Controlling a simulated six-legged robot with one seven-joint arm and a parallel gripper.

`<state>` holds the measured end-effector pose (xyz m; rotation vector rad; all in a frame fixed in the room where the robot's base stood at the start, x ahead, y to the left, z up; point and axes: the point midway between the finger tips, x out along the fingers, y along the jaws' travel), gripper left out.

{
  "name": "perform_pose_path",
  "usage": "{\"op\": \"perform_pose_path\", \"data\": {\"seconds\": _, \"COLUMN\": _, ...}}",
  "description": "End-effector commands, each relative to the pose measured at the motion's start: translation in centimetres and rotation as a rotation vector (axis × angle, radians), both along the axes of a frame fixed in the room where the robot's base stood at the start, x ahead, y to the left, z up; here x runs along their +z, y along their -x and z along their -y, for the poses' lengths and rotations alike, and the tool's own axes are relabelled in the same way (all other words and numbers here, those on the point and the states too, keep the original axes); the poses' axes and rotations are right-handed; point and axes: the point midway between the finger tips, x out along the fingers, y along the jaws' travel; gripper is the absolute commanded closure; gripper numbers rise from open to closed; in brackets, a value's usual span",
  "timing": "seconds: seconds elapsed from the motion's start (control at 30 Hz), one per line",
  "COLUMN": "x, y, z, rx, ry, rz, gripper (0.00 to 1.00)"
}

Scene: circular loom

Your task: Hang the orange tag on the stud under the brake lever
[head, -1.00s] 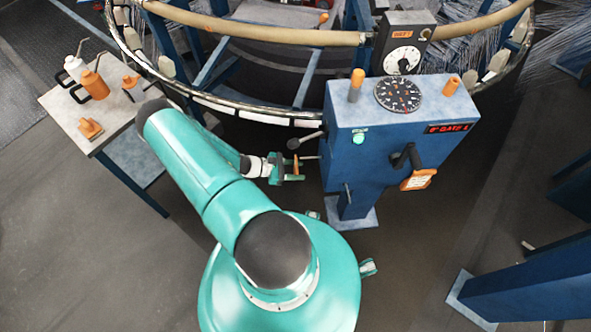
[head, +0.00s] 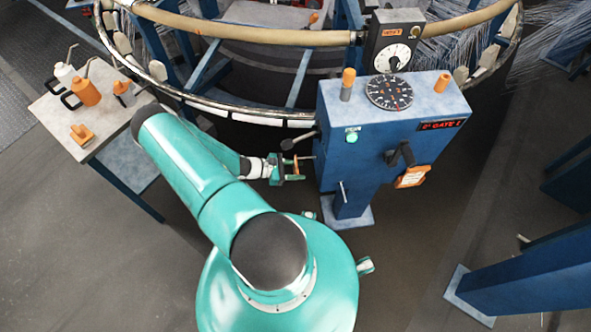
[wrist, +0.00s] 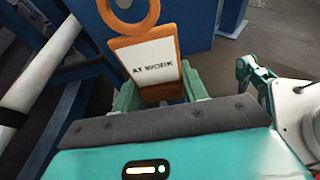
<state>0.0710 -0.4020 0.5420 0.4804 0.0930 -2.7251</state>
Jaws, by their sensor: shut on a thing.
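My gripper (head: 287,169) is shut on the orange tag (wrist: 148,52), which has a white face reading "AT WORK" and an orange ring at its top. In the wrist view the tag stands up between the two green jaws (wrist: 160,92), with its ring beyond them. In the head view the tag (head: 296,166) shows almost edge-on. The brake lever (head: 289,144), with a dark knob, sticks out from the left side of the blue cabinet. The stud (head: 307,157) is a thin pin below it. The tag is close to the stud's tip; I cannot tell whether they touch.
The blue cabinet (head: 358,160) stands right of my gripper. A second orange-edged tag (head: 412,177) hangs by the black crank (head: 400,154) on its front. A side table (head: 60,110) with orange items is at left. The loom ring (head: 240,113) curves behind.

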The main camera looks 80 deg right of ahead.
Motion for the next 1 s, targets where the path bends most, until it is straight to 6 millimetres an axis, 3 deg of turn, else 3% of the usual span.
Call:
{"op": "perform_pose_path", "data": {"seconds": 0.9, "x": -0.54, "y": 0.25, "z": 0.11, "rx": 0.001, "ry": -0.002, "rz": 0.003, "gripper": 0.84}}
{"op": "perform_pose_path", "data": {"seconds": 0.93, "x": -0.55, "y": 0.26, "z": 0.11, "rx": 0.001, "ry": -0.002, "rz": 0.004, "gripper": 0.51}}
{"op": "perform_pose_path", "data": {"seconds": 1.0, "x": -0.53, "y": 0.26, "z": 0.11, "rx": 0.001, "ry": -0.002, "rz": 0.003, "gripper": 0.37}}
